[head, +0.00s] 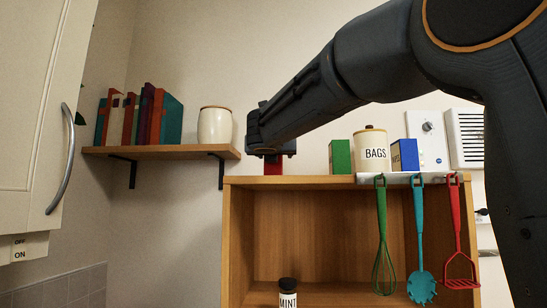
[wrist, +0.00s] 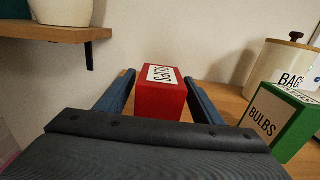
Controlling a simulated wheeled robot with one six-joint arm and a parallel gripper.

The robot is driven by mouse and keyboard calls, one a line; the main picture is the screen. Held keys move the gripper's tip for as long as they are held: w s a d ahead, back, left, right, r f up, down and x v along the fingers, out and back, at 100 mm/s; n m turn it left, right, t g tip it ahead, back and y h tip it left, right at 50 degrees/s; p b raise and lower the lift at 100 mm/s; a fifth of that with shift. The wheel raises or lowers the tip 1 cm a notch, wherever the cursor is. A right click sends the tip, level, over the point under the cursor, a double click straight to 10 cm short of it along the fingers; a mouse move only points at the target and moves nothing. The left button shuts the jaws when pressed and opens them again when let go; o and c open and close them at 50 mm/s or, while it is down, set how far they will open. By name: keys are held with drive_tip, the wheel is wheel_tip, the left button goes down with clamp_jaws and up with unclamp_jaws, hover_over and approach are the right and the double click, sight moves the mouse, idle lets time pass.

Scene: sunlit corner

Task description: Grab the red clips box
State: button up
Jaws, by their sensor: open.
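The red clips box (wrist: 160,97) stands on top of the wooden cabinet, its white label turned sideways to me in the wrist view. In the head view only a small red part of the box (head: 273,168) shows beneath my gripper (head: 272,152). In the wrist view my gripper (wrist: 159,84) is open, with one blue finger on the left of the box and one on the right. A narrow gap shows at the left finger; the right finger is close to the box, and I cannot tell if it touches. The gripper body hides the near lower part of the box.
A green bulbs box (wrist: 283,118) stands to the right, near a bags canister (head: 371,153) and a blue box (head: 404,155). A wall shelf (head: 160,152) with books and a cream jar (head: 214,126) is to the left. Utensils hang from the cabinet's rail (head: 410,179).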

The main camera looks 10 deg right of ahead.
drive_tip(key=shift+x, duration=1.05)
drive_tip(key=shift+a, duration=0.1)
drive_tip(key=c, duration=1.3)
